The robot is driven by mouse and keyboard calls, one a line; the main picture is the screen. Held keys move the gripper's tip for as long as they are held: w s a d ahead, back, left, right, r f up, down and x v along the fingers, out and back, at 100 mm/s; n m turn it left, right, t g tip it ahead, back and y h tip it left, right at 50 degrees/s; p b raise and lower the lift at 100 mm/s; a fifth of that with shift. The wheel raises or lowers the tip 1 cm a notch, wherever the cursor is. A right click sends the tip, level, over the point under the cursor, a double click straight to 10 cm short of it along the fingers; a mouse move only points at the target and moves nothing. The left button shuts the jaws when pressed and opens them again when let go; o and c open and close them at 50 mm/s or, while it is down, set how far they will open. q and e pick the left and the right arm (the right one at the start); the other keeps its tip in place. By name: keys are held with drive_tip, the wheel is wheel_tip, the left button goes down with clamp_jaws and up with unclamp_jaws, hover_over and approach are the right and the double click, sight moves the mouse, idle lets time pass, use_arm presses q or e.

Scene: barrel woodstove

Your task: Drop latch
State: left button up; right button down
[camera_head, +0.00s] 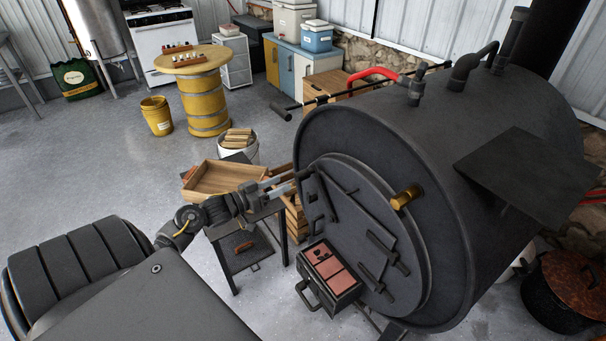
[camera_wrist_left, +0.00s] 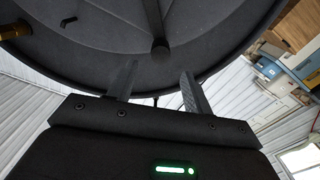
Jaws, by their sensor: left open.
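The dark barrel stove (camera_head: 440,150) fills the right of the head view, with a round front and a dark door (camera_head: 350,225) in it. Dark bars and fittings are on the door; a thin dark bar (camera_head: 328,190) near its left edge looks like the latch, but I cannot be sure. My left gripper (camera_head: 296,180) is open at the stove's left front edge. In the left wrist view, its two fingers (camera_wrist_left: 157,88) point at the stove front (camera_wrist_left: 115,45). A dark round-ended bar (camera_wrist_left: 157,32) shows beyond and between the fingertips; contact cannot be told. My right gripper is out of view.
A brass knob (camera_head: 406,197) sticks out of the stove front. A drawer with reddish contents (camera_head: 330,268) stands out below the door. A wooden tray (camera_head: 226,179) on a low dark table lies close to my left arm. Open floor (camera_head: 90,165) lies to the left.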

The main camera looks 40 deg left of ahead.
sight(296, 178)
use_arm(q)
drive_tip(key=p+x, duration=0.1)
drive_tip(key=x, duration=0.8)
drive_tip(key=shift+w+d, duration=0.1)
drive_tip(key=shift+w, duration=0.25)
drive_tip(key=shift+f, duration=0.1)
clamp_jaws()
